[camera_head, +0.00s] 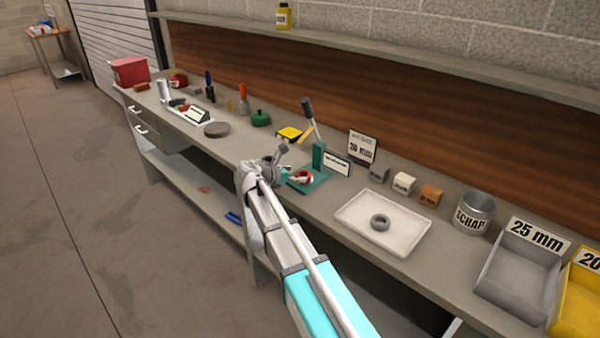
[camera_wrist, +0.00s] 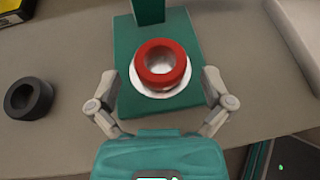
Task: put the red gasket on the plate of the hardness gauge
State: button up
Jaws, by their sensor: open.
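The red gasket (camera_wrist: 161,62) lies on the round white plate (camera_wrist: 165,93) of the green hardness gauge (camera_wrist: 190,30). It sits a little toward the gauge's column, with the plate's near rim showing in front. In the head view the gauge (camera_head: 318,158) stands on the bench with its lever up, and the red gasket (camera_head: 303,177) shows low on it. My gripper (camera_wrist: 160,82) is open, with one finger on each side of the gauge base and clear gaps to the gasket. In the head view my gripper (camera_head: 268,172) is just left of the gauge.
A dark gasket (camera_wrist: 28,98) lies on the bench left of the gauge. A white tray (camera_head: 358,239) with a grey gasket (camera_head: 380,222) is to the right, then a scrap can (camera_head: 474,212) and bins (camera_head: 520,268). A sign (camera_head: 362,146) and small blocks (camera_head: 404,183) stand behind.

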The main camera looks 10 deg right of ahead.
jog(key=p+v, duration=0.2)
jog(key=v, duration=0.6)
jog(key=shift+a+r+p, duration=0.15)
jog(key=shift+a+p, duration=0.1)
jog(key=shift+p, duration=0.15)
jog(key=shift+s, duration=0.1)
